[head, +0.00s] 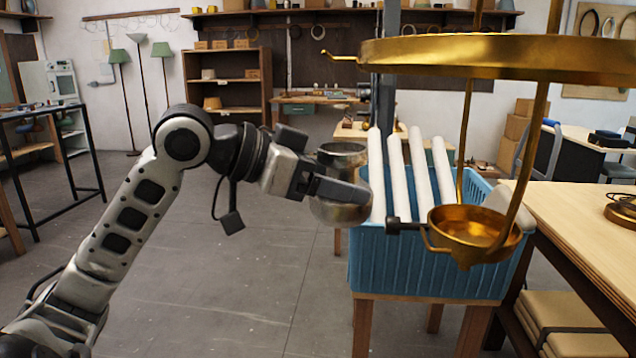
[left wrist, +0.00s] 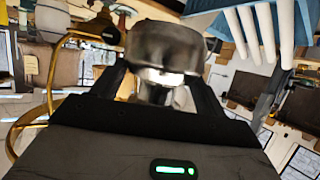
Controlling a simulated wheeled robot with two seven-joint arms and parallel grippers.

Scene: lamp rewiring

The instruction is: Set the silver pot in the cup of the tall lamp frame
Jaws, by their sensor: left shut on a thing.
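The silver pot (head: 338,212) is a rounded, dull metal vessel with a wide rim, held in the air left of the blue crate. My left gripper (head: 343,188) is shut on it, and one finger crosses its middle. In the left wrist view the pot (left wrist: 165,47) sits between the fingers (left wrist: 160,88). The tall lamp frame (head: 470,60) is brass, with a broad ring at the top and thin rods. Its brass cup (head: 473,232) hangs low at the right, empty and apart from the pot. My right gripper is not in view.
A blue ribbed crate (head: 430,262) with several white tubes (head: 397,178) stands on a wooden stand behind the cup. A wooden bench (head: 590,215) is at right. The floor at left is open.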

